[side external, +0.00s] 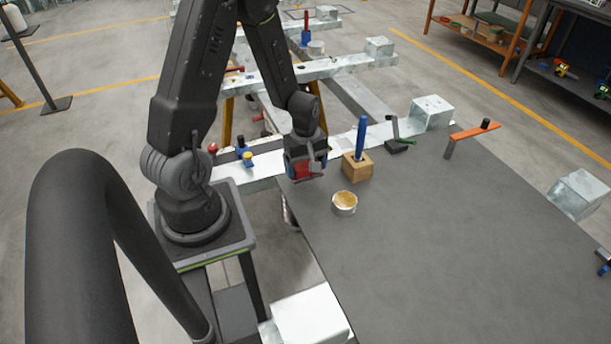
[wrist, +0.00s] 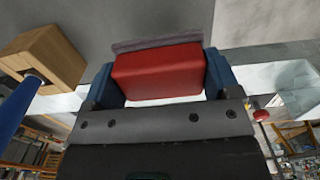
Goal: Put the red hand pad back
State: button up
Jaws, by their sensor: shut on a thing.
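The red hand pad (wrist: 158,72) is a red block with a grey layer along its far face, seen in the wrist view. My gripper (wrist: 160,78) is shut on it, with a blue finger on each side. In the side view the pad (side external: 301,169) hangs in my gripper (side external: 307,163) over the left far corner of the dark grey table (side external: 450,240), left of a wooden block. I cannot tell whether the pad touches the table.
The wooden block (side external: 357,168) holds a blue upright tool (side external: 361,135). A round tin (side external: 344,203) stands in front of it. A green-handled tool (side external: 397,138) and an orange bar (side external: 474,131) are at the far edge.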

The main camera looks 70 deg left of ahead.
aim_at(305, 176)
jog(key=shift+f, duration=1.95)
jog(key=shift+f, duration=0.1)
jog(key=o, duration=0.8)
